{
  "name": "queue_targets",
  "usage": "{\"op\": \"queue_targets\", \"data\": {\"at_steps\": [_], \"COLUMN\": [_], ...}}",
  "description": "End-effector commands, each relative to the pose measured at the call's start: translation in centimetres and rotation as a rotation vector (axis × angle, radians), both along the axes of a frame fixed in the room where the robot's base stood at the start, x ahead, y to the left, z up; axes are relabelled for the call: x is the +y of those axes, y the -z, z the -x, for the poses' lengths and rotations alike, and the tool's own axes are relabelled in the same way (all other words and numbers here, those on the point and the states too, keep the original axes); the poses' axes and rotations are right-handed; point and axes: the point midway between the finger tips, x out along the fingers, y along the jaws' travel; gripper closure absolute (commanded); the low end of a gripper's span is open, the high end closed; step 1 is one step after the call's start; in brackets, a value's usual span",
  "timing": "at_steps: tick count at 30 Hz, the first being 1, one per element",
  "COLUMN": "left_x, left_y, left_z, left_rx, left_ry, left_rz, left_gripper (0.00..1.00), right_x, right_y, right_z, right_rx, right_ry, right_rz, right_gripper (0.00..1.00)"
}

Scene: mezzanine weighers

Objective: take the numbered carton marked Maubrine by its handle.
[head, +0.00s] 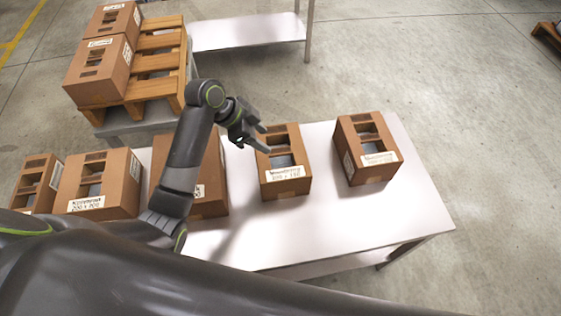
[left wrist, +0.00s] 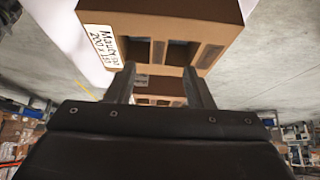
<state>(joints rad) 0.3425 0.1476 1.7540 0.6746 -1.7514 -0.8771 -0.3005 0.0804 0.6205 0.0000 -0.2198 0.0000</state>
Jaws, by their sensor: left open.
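The carton marked Maubrine (head: 268,172) is a brown box with cut-outs and a white label, standing on the white table. In the left wrist view the same label seems to read Maubrine on a carton (left wrist: 222,22) close ahead of the fingers. My left gripper (head: 263,139) is open and empty, just left of and above this carton's upper part. Its two fingers (left wrist: 160,78) stand apart below the cut-outs in the wrist view. I cannot tell whether they touch the carton. My right gripper is not in view.
Another labelled carton (head: 345,165) stands to the right on the white table (head: 405,205). More cartons (head: 122,190) stand to the left, one partly behind my left arm. A wooden pallet (head: 155,88) with cartons is at the back left. The table's front right is clear.

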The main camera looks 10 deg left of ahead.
Motion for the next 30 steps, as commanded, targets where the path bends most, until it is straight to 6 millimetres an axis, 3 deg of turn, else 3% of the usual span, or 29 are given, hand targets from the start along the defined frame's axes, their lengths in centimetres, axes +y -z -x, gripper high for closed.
{"op": "queue_targets", "data": {"at_steps": [3,11,20,30], "left_x": [-1.2,-2.2,-4.5,-4.8], "left_y": [1.9,3.5,6.9,7.4], "left_z": [-0.4,-0.8,-1.6,-1.7], "left_rx": [0.002,0.000,0.001,-0.002], "left_ry": [0.001,0.001,0.001,0.000], "left_rz": [0.002,0.000,0.000,-0.002], "left_gripper": [0.53,0.53,0.53,0.55], "right_x": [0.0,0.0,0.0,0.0], "right_y": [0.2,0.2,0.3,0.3], "right_z": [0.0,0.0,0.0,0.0], "right_rx": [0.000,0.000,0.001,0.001], "right_ry": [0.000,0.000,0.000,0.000], "right_rz": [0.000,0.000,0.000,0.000], "right_gripper": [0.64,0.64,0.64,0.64]}}
